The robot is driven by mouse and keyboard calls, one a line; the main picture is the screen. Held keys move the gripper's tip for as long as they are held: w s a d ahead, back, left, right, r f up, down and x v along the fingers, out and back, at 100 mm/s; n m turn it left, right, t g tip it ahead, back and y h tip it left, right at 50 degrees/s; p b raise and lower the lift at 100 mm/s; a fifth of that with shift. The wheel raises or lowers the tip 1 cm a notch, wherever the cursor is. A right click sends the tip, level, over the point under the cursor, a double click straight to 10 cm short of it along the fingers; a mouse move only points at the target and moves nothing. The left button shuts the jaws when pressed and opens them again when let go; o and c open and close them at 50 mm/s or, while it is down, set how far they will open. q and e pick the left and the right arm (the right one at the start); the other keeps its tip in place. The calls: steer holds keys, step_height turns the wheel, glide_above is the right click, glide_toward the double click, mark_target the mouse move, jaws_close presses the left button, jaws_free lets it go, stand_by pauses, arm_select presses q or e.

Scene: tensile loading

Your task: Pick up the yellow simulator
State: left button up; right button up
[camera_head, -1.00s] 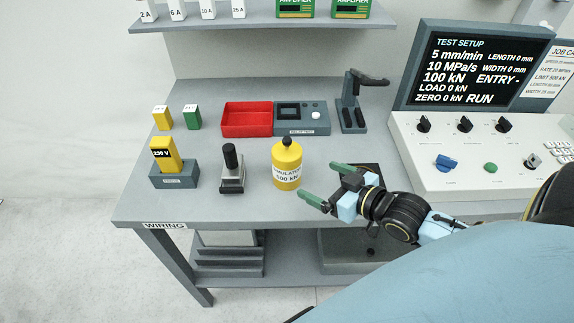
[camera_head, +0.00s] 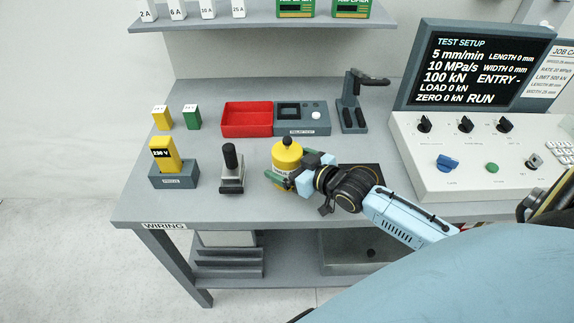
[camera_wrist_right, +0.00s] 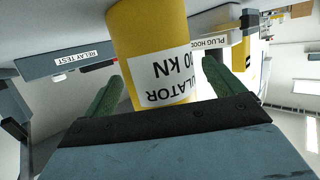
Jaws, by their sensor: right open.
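The yellow simulator (camera_head: 286,156) is a cylinder with a black knob on top and a white label. It stands upright on the grey bench. My right gripper (camera_head: 288,176) is at it, with its green fingers open on either side of the body. In the right wrist view the yellow cylinder (camera_wrist_right: 150,45) shows between the two spread fingers of the right gripper (camera_wrist_right: 160,85), with gaps at the sides. The label reads upside down there. Part of the simulator's lower body is hidden by the gripper in the head view. My left gripper is not in view.
A black-handled device (camera_head: 231,170) stands close left of the simulator. A yellow block sits in a grey holder (camera_head: 174,179) farther left. A red tray (camera_head: 247,120) and a grey relay tester (camera_head: 302,121) lie behind. The control console (camera_head: 480,160) stands to the right.

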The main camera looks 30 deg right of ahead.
steer(key=shift+w+a+f, duration=0.1)
steer(key=shift+w+f, duration=0.05)
steer(key=shift+w, duration=0.3)
steer(key=c, duration=1.3)
steer(key=shift+c, duration=0.3)
steer(key=shift+r, duration=0.2)
